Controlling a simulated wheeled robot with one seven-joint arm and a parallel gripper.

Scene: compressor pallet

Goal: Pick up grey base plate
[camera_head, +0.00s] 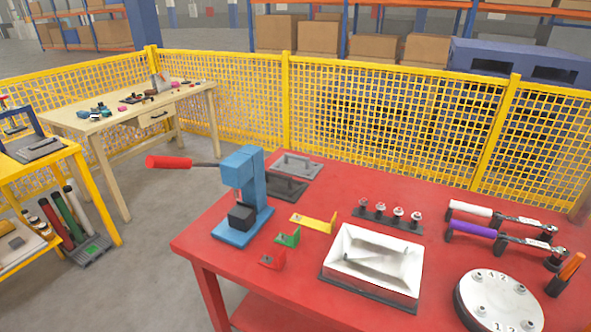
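Another flat grey piece (42,150) sits on the yellow cart at the far left. My gripper is not in view.
The blue press (245,190) with a red-handled lever stands at the table's left edge. Yellow, green and red brackets, a white tray (345,240), a rack of knobs (388,220), purple and white handled tools and a round numbered disc (500,300) fill the red table (215,270).

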